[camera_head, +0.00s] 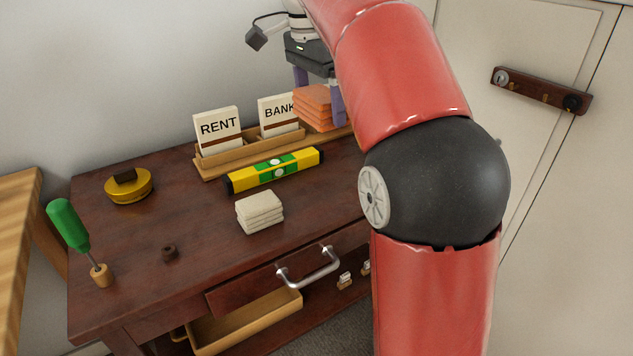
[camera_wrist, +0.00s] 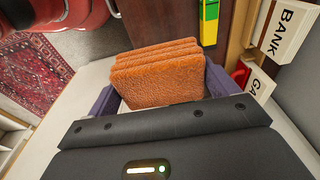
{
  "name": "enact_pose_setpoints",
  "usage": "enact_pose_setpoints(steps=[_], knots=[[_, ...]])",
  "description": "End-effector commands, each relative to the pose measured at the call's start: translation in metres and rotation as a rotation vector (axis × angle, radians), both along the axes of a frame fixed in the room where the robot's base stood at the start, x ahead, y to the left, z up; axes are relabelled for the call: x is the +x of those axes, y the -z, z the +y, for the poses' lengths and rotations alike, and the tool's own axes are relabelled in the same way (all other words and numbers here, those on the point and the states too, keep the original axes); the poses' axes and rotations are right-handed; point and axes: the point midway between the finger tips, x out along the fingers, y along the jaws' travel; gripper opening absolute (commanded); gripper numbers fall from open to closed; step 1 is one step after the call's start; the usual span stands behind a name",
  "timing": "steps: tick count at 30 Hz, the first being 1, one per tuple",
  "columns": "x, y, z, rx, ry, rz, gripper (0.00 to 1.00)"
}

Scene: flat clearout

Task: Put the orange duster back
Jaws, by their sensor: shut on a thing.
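The orange duster (camera_head: 314,106) is a folded, layered cloth. It is between the purple fingers of my gripper (camera_head: 318,92), which is shut on it. In the head view it shows near the right end of the wooden letter rack (camera_head: 215,171), at the back of the dark desk. In the wrist view the duster (camera_wrist: 157,78) fills the space between the fingers of my gripper (camera_wrist: 160,88); floor and the desk edge show beyond it. I cannot tell how high it is held. A white folded cloth (camera_head: 260,212) lies on the desk's front middle.
A yellow-green spirit level (camera_head: 275,170) lies before the rack, which holds RENT (camera_head: 219,126) and BANK cards. My arm hides the desk's right side.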

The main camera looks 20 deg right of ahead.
Motion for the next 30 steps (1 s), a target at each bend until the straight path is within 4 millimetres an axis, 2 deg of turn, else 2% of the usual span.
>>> enact_pose_setpoints(steps=[1, 3, 9, 12, 15, 22, 27, 30], knots=[[-0.001, 0.021, 0.000, 0.000, 0.000, 0.004, 0.68], [-0.001, 0.040, 0.000, 0.000, 0.000, 0.004, 0.68], [-0.001, 0.093, 0.000, -0.001, 0.000, 0.004, 0.68], [-0.001, 0.113, 0.000, -0.001, 0.000, 0.004, 0.68], [0.000, 0.125, 0.000, -0.001, -0.001, 0.003, 0.68], [0.000, 0.141, 0.000, -0.001, 0.000, 0.002, 0.68], [0.000, 0.166, 0.000, -0.001, 0.000, 0.004, 0.68], [0.000, 0.170, 0.000, -0.001, 0.000, 0.001, 0.68]])
